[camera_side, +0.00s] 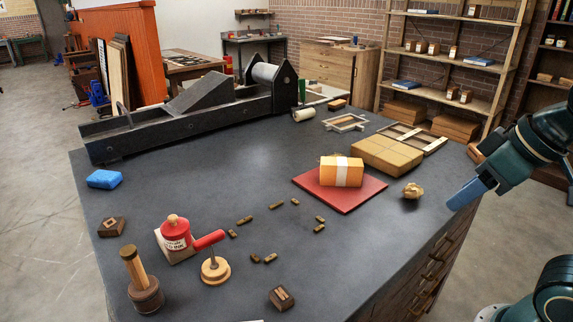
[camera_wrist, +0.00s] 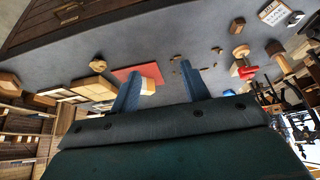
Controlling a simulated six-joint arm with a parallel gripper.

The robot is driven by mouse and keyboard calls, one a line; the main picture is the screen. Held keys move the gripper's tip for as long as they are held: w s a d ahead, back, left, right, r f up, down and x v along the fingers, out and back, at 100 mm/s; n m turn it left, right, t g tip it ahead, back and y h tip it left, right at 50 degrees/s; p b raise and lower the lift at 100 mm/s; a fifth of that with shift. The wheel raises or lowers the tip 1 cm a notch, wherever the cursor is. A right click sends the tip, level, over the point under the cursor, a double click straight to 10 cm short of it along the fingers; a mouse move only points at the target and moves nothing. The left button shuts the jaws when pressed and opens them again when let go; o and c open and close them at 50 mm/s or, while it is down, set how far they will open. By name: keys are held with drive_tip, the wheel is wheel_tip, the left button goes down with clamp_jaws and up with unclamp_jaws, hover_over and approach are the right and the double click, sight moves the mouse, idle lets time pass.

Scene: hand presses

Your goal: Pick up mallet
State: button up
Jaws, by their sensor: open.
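What I take for the mallet (camera_side: 146,293) stands upright at the near left of the bench, dark brown head down and pale wooden handle up. In the wrist view, which is upside down, it seems to be the brown upright thing (camera_wrist: 276,48) near the right edge, small and partly crowded by others. My gripper (camera_side: 465,195) hangs at the bench's right edge, far from the mallet. Its two blue fingers (camera_wrist: 160,68) are apart with nothing held between them.
A red can (camera_side: 175,233) and a red-handled tool on a wooden disc (camera_side: 214,271) stand right of the mallet. Small blocks (camera_side: 281,298) lie nearby. An orange pack sits on a red board (camera_side: 312,190) mid-bench. A long dark press (camera_side: 180,125) fills the back.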

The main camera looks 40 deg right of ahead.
drive_tip(key=w+a+n+t+y, duration=0.3)
drive_tip(key=w+a+n+y, duration=0.35)
drive_tip(key=w+a, duration=1.2)
drive_tip(key=w+a+f+n+t+y, duration=0.1)
drive_tip(key=w+a+f+n+y, duration=0.1)
drive_tip(key=w+a, duration=0.3)
drive_tip(key=w+a+f+n+t+y, duration=0.1)
drive_tip(key=w+a+f+y, duration=0.1)
drive_tip(key=a, duration=0.5)
drive_tip(key=t+y, duration=0.2)
approach(138, 259)
drive_tip(key=x, duration=0.4)
drive_tip(key=shift+s+m, duration=0.1)
drive_tip(key=shift+m, duration=0.15)
drive_tip(key=shift+w+a, duration=0.5)
drive_tip(key=shift+w, duration=0.05)
drive_tip(key=shift+w+a, duration=0.1)
drive_tip(key=shift+a, duration=0.05)
drive_tip(key=shift+x, duration=2.75)
